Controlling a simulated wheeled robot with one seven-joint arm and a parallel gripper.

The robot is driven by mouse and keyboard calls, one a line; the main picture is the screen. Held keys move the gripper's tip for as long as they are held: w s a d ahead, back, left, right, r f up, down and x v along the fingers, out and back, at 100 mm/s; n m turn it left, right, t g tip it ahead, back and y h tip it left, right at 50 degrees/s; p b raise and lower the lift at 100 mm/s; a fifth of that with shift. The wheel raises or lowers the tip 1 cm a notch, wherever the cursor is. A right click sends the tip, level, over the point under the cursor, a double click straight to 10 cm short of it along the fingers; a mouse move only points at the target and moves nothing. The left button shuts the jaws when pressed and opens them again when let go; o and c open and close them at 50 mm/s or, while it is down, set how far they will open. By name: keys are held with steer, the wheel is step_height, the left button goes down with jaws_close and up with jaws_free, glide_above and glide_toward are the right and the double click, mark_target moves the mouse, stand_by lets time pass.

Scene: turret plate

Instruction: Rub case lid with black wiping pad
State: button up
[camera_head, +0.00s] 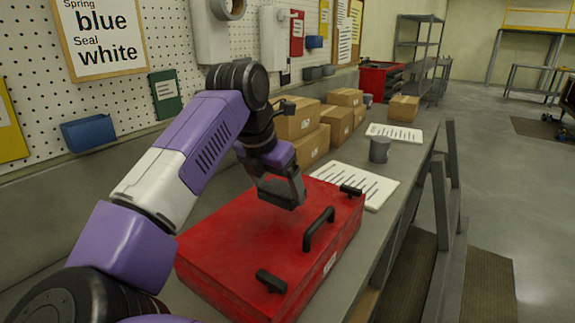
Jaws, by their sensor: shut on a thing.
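The red case (325,260) lies on the workbench, its lid (235,232) facing up and shut. The lid has a black handle (319,229) and two black latches along its right side. My gripper (283,192) is over the far middle part of the lid, pointing down. It is shut on the black wiping pad, which I cannot clearly tell apart from the dark fingers. The pad's underside is hidden, so I cannot tell whether it touches the lid.
Cardboard boxes (310,148) stand along the wall side. A pegboard wall (120,95) bounds the left; the bench edge is at the right.

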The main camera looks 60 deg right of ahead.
steer(key=shift+r+p, duration=0.5)
steer(key=shift+r, duration=1)
